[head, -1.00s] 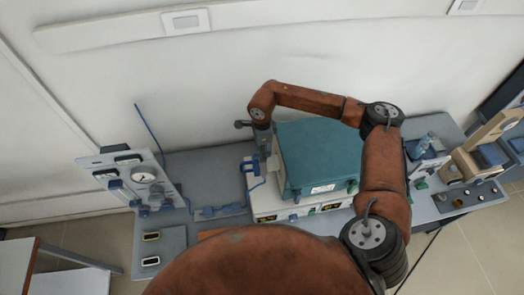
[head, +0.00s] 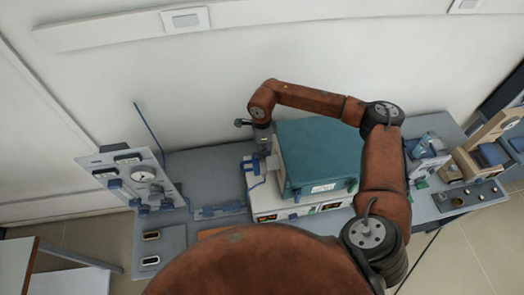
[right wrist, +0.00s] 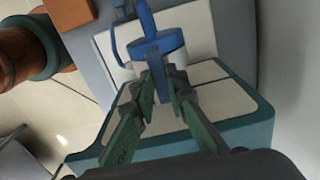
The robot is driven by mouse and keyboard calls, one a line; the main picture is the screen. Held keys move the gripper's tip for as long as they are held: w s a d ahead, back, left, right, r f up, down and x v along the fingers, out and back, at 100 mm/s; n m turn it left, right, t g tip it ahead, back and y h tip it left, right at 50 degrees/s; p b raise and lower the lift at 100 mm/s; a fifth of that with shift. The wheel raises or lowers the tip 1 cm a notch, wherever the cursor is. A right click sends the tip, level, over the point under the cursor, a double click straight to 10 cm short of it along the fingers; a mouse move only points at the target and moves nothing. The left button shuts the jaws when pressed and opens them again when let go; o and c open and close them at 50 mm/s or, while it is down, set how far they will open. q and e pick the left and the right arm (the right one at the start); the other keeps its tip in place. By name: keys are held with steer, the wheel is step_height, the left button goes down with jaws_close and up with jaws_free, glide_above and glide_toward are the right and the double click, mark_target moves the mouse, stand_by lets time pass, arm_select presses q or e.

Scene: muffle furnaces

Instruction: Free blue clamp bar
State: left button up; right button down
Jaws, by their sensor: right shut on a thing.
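The teal-topped furnace (head: 320,150) stands on the grey bench. The blue clamp bar (head: 250,166) is at its left side. In the right wrist view the blue clamp part (right wrist: 157,43) shows as a round collar with an upright blue rod and a flat bar below it. My right gripper (head: 264,155) reaches down beside the furnace's left side. In the right wrist view its green-grey fingers (right wrist: 163,88) are closed on the flat bar of the clamp. The fingertips are partly hidden in the head view. My left gripper is not in view.
A gauge panel (head: 137,180) with blue fittings stands at the left of the bench. Other equipment (head: 480,155) crowds the right end. The wall is close behind.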

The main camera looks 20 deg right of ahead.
steer(key=m+b, duration=0.3)
steer(key=m, duration=0.1)
steer(key=shift+f+b, duration=0.15)
steer(key=shift+b, duration=0.2)
steer(key=m+b, duration=0.3)
steer(key=m, duration=0.2)
steer(key=shift+m, duration=0.4)
steer(key=m+b, duration=0.2)
steer(key=m, duration=0.2)
steer(key=shift+r+m+b, duration=0.2)
steer(key=shift+m+b, duration=0.2)
steer(key=shift+m, duration=1.7)
steer(key=c, duration=1.9)
jaws_free()
steer(key=shift+c, duration=0.2)
